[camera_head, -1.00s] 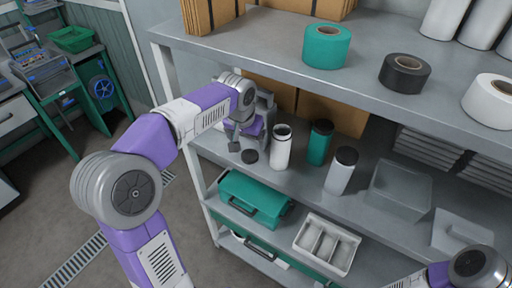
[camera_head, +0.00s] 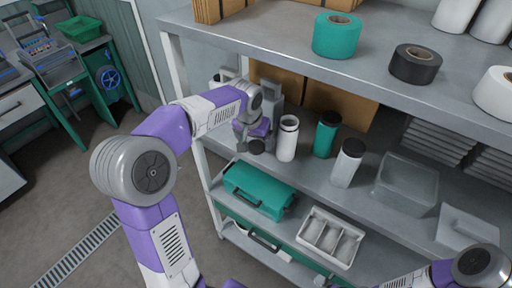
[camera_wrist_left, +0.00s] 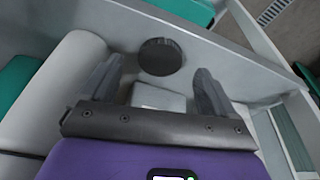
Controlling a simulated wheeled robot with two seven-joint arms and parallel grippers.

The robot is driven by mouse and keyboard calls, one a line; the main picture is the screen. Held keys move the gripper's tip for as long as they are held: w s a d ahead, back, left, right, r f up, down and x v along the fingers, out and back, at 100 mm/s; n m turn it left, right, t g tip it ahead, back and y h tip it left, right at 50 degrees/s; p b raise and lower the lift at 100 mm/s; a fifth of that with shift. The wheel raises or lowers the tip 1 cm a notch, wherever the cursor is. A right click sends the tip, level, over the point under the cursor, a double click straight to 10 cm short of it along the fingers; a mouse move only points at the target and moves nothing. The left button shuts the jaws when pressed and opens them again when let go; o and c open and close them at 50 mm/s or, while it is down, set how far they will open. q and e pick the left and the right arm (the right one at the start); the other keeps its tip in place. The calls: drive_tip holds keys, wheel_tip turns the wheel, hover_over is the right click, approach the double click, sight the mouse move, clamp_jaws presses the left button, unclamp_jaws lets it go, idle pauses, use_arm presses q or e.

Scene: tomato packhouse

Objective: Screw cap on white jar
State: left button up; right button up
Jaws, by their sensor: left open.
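The white jar (camera_head: 287,142) stands upright and uncapped on the middle shelf; its pale side (camera_wrist_left: 52,88) fills the left of the left wrist view. A round black cap (camera_head: 256,147) lies on the shelf just left of the jar, apart from it. The cap also shows in the left wrist view (camera_wrist_left: 160,57), ahead of and between the two fingers. My left gripper (camera_wrist_left: 155,80) is open, with nothing visible held. In the head view my left gripper (camera_head: 252,137) is low behind the cap, beside the jar. My right gripper is out of view; only part of its arm shows.
A green jar (camera_head: 325,137) and another white jar (camera_head: 346,165), both with black caps, stand right of the open jar. A clear bin (camera_head: 407,185) is further right. The upper shelf (camera_head: 290,48) overhangs behind; tape rolls stand on it.

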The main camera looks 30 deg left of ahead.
sight(255, 148)
use_arm(q)
drive_tip(key=shift+x, duration=1.25)
drive_tip(key=shift+c, duration=0.4)
drive_tip(key=c, duration=1)
drive_tip(key=shift+r, duration=0.1)
drive_tip(key=shift+c, duration=0.2)
drive_tip(key=shift+s+r, duration=0.25)
drive_tip(key=shift+r, duration=0.15)
wheel_tip(255, 148, up, 6)
drive_tip(key=shift+r+p, duration=0.1)
drive_tip(key=shift+p, duration=0.4)
drive_tip(key=s+a+b, duration=0.1)
drive_tip(key=s+b, duration=0.1)
drive_tip(key=s, duration=1.7)
drive_tip(key=shift+s+a, duration=0.3)
drive_tip(key=shift+w, duration=0.1)
